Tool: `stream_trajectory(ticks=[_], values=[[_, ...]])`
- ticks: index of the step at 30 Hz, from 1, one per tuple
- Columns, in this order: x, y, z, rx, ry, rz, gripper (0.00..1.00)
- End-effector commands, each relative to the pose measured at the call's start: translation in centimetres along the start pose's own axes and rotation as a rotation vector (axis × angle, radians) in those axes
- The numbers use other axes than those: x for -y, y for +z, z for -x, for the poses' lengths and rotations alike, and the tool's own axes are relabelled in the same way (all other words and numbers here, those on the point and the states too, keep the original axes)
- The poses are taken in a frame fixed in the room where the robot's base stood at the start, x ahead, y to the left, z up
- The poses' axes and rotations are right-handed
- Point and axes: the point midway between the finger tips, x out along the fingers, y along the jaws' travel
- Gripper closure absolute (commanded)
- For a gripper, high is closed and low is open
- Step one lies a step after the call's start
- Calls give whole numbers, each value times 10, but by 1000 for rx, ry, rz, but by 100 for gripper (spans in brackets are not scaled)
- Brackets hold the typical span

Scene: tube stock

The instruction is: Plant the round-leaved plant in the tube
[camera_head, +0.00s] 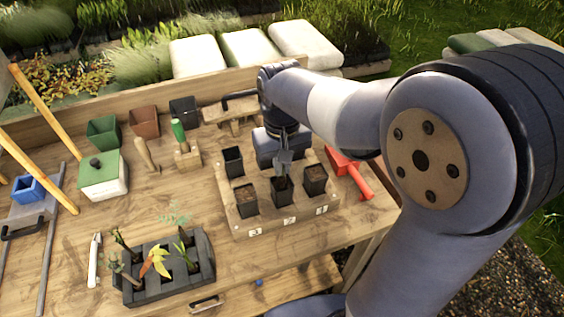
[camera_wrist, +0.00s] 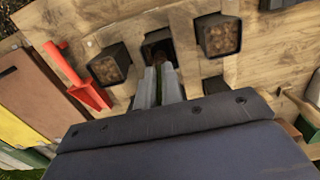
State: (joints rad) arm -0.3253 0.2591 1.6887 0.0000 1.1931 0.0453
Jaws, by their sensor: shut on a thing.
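My gripper (camera_head: 284,168) points down at the black tube (camera_head: 282,191) in the middle of the wooden rack's front row, behind label 2. In the wrist view its two grey fingers (camera_wrist: 158,84) are close together and reach the mouth of that tube (camera_wrist: 153,45). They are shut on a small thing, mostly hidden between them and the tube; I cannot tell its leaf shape. Several seedlings stand in a dark tray (camera_head: 150,293) at the lower left, among them a yellow-orange-leaved one (camera_head: 157,262) and a narrow green-leaved one (camera_head: 184,250).
Soil-filled tubes (camera_head: 246,203) (camera_head: 316,179) flank the middle one; another tube (camera_head: 233,161) stands behind. A red tool (camera_head: 350,175) lies right of the rack (camera_head: 290,224). A green-lidded box (camera_head: 103,181) stands at left. Bare tabletop (camera_head: 190,190) lies between.

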Motion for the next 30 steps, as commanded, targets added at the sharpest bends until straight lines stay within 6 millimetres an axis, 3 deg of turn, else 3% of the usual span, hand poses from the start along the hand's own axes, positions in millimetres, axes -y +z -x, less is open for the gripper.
stream_trajectory(ticks=[30], values=[[0, 1, -15, 1, 0, 0, 100]])
